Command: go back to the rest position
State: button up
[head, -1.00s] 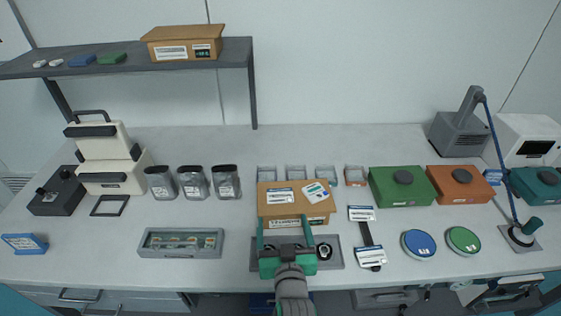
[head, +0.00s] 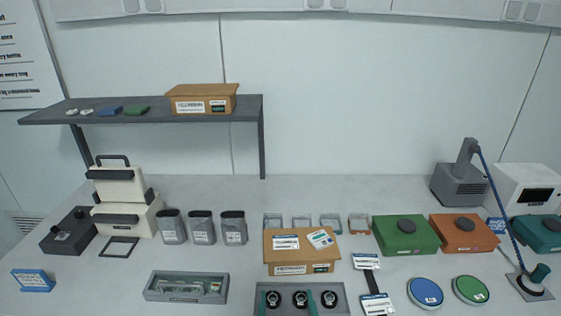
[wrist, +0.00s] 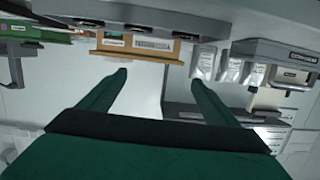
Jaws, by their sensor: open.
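My gripper (head: 287,302) shows only its two green fingertips at the bottom edge of the head view, in front of a grey tray (head: 340,292) with round black-and-white pieces. In the wrist view my gripper (wrist: 160,78) has its two green fingers spread wide apart, with nothing between them. The rest of my arm is out of the head view.
A cardboard box (head: 290,253) stands behind the tray. A grey case (head: 186,287), jars (head: 201,228), green (head: 405,236) and orange (head: 464,234) boxes, and round blue (head: 425,293) and green (head: 470,290) discs stand on the table. A blue-armed lamp (head: 500,190) rises at the right.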

jog(key=s+f+m+h, duration=0.1)
jog(key=s+f, duration=0.6)
jog(key=s, duration=0.1)
jog(key=s+a+f, duration=0.1)
jog(key=s+f, duration=0.1)
jog(key=s, duration=2.3)
jog(key=shift+s+a+f+n, duration=0.15)
jog(key=shift+s+a+n, duration=0.15)
jog(key=shift+s, duration=0.1)
